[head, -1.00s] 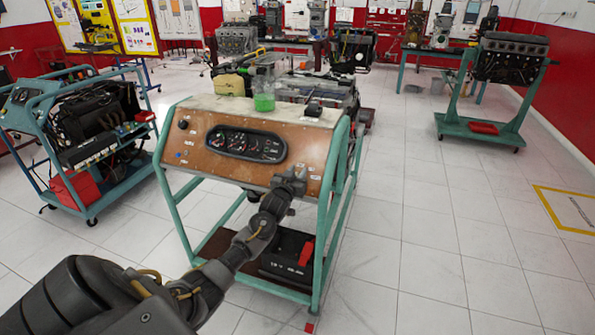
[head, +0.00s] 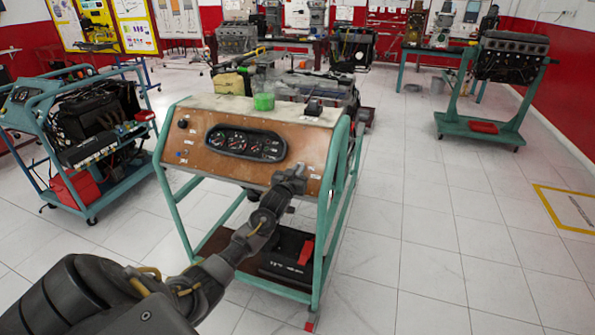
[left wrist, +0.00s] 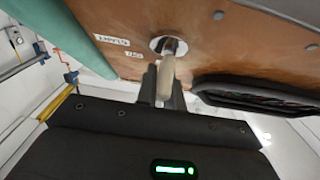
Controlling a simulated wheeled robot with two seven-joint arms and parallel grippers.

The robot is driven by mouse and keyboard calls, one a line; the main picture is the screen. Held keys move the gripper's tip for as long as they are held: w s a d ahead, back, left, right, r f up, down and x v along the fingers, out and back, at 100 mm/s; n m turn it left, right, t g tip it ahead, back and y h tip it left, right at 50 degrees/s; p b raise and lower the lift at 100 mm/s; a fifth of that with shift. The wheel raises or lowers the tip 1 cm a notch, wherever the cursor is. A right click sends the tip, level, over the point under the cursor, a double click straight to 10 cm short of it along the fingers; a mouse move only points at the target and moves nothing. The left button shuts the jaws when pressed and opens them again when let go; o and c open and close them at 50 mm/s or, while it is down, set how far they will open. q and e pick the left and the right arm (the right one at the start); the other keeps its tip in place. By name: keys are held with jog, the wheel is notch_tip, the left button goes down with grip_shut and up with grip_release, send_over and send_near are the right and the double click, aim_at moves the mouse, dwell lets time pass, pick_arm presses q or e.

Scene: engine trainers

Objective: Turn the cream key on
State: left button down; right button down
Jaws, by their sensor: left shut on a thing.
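In the head view, my left gripper (head: 291,180) is at the lower right of the trainer's panel (head: 215,160) and hides the key and lock. My right gripper is not in view.
The panel has a gauge cluster (head: 246,144) left of my gripper and stands in a green frame (head: 336,190). A battery (head: 288,254) sits on the shelf below. Another trainer (head: 85,150) stands left.

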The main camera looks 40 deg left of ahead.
pick_arm(q)
jog(key=shift+m, duration=0.4)
jog(key=m+h, duration=0.1)
jog(key=m, duration=0.1)
jog(key=m+h, duration=0.1)
jog(key=h, duration=0.1)
jog(key=shift+d+m, duration=0.2)
jog(key=shift+m, duration=0.2)
jog(key=m+h, duration=0.2)
jog(key=m, duration=0.1)
jog(key=m+h, duration=0.1)
jog(key=shift+w+d+f, duration=0.1)
jog(key=shift+d, duration=0.2)
jog(key=shift+d+m+h, duration=0.15)
jog(key=shift+m+h, duration=0.55)
jog(key=shift+m, duration=0.1)
jog(key=shift+f+g, duration=0.1)
jog(key=shift+g, duration=0.2)
jog(key=c, duration=1.5)
grip_release()
